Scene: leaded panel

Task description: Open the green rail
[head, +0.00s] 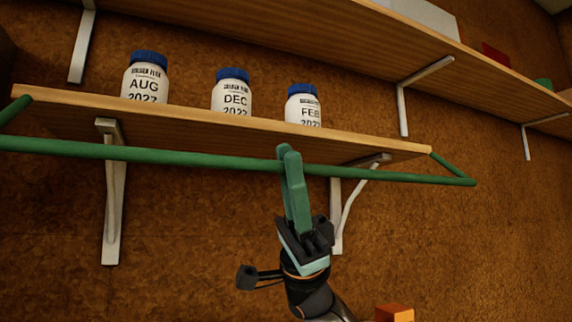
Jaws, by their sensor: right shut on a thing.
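The green rail (190,157) runs across in front of the lower shelf, a little below its front edge. Short green side arms join it to the shelf's ends at left and right. My left gripper is not in view.
Three white jars with blue caps stand on the lower shelf (180,116): the AUG jar (145,80), the DEC jar (232,93) and the FEB jar (303,106). White brackets hold the shelves. An orange block (395,313) shows at the bottom edge.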

